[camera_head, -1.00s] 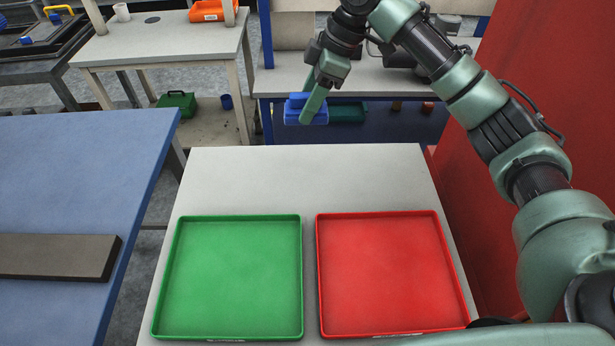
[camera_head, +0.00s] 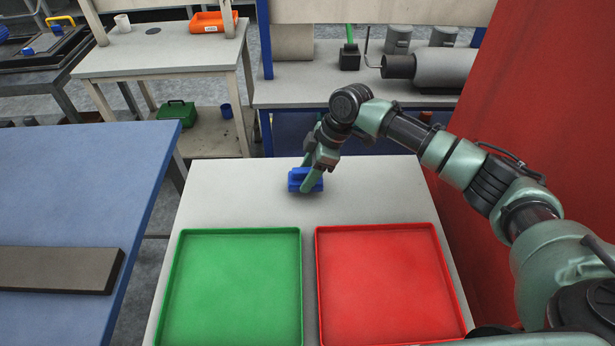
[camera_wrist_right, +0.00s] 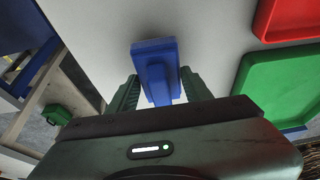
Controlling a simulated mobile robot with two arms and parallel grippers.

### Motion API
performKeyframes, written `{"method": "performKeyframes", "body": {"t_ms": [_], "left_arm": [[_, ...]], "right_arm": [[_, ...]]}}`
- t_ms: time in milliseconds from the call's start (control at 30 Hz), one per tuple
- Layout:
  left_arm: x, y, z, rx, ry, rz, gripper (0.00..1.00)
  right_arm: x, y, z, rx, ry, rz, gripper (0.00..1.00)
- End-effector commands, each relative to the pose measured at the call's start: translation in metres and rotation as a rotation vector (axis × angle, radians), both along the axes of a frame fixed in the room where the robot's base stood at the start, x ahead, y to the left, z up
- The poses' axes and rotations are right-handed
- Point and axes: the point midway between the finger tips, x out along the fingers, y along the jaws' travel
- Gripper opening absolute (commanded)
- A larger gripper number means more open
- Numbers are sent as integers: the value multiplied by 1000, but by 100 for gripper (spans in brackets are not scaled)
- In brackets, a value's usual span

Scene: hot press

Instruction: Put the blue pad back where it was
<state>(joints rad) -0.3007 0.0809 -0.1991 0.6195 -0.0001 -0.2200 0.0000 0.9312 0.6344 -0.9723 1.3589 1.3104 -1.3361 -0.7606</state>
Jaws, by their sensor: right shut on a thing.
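The blue pad (camera_head: 304,180) is a small block with a raised grip, over the white table behind the two trays. My right gripper (camera_head: 311,184) is shut on it. In the right wrist view, the blue pad (camera_wrist_right: 156,70) shows between the two green fingers of my right gripper (camera_wrist_right: 158,92). I cannot tell whether the pad touches the table top or hangs just above it. My left gripper is not in view.
A green tray (camera_head: 176,290) and a red tray (camera_head: 322,290), both empty, lie side by side on the white table (camera_head: 230,200). A blue table (camera_head: 80,190) with a dark flat bar (camera_head: 60,270) stands at left. A red wall (camera_head: 550,120) stands at right.

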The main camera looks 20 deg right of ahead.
Motion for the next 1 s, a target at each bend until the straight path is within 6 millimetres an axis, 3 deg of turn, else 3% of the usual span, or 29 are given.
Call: {"method": "performKeyframes", "body": {"t_ms": [133,400,433,500,867,1000], "left_arm": [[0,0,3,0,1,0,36],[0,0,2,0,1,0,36],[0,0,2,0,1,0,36],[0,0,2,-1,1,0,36],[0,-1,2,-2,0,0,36],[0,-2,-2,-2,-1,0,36]], "right_arm": [[0,0,-18,-1,2,-1,17],[0,0,-20,0,0,0,17],[0,0,-20,-1,0,0,55],[0,0,-20,-1,0,0,71],[0,-1,-17,0,-1,0,71],[-1,-7,-3,0,-4,-1,71]]}}
